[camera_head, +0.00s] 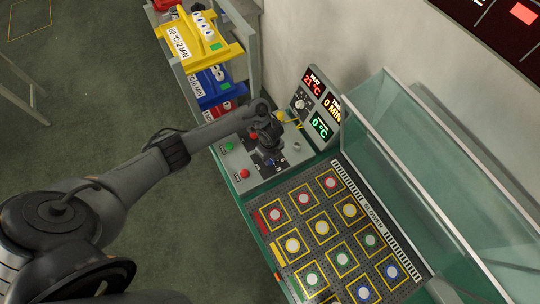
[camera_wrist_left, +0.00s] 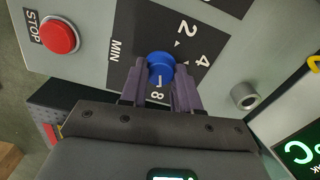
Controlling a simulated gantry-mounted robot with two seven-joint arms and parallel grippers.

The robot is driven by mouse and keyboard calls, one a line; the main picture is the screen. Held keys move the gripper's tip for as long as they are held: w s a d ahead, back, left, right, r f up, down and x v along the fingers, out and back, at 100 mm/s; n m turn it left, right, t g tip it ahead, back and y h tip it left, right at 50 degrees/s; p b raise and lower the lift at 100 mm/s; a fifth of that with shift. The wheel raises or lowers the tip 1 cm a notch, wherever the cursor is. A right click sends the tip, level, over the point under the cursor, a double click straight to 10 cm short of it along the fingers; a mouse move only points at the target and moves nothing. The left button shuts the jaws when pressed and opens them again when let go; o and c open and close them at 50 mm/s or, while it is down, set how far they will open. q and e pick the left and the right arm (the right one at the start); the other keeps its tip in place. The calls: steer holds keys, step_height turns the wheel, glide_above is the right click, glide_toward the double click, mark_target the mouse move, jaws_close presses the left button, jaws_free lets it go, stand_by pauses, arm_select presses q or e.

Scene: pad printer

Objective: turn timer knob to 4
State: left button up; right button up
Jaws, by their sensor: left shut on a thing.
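The blue timer knob (camera_wrist_left: 160,64) sits on a dark dial plate marked MIN in the left wrist view. The figures 2, 4 and 8 show around it, with arrow marks. A small white mark shows at the knob's lower side, and I cannot tell for sure where the knob points. My left gripper (camera_wrist_left: 161,77) is shut on the blue knob, one finger on each side. In the head view my left gripper (camera_head: 268,150) is over the control panel (camera_head: 238,162) and hides part of it. The time display (camera_head: 332,107) reads 0 MIN. My right gripper is not in view.
A red STOP button (camera_wrist_left: 59,37) and a silver round fitting (camera_wrist_left: 244,96) flank the dial. A green button (camera_head: 229,146) is on the panel. The perforated blower bed (camera_head: 334,207) with several coloured discs lies in front. A rack with yellow (camera_head: 178,42) and blue trays stands behind.

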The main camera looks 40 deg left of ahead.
arm_select(q)
steer(key=n+p, duration=0.5)
steer(key=shift+r, duration=0.3)
steer(key=n+p, duration=0.2)
steer(key=n, duration=0.1)
steer(key=shift+n+p, duration=0.3)
steer(key=shift+p, duration=0.1)
steer(key=n+p, duration=0.3)
steer(key=n, duration=0.2)
steer(key=shift+f+n, duration=0.1)
steer(key=shift+n, duration=0.2)
steer(key=shift+f+n+p, duration=0.1)
steer(key=shift+n+p, duration=0.8)
steer(key=shift+n, duration=1.4)
steer(key=o, duration=1.1)
steer(key=shift+c, duration=0.2)
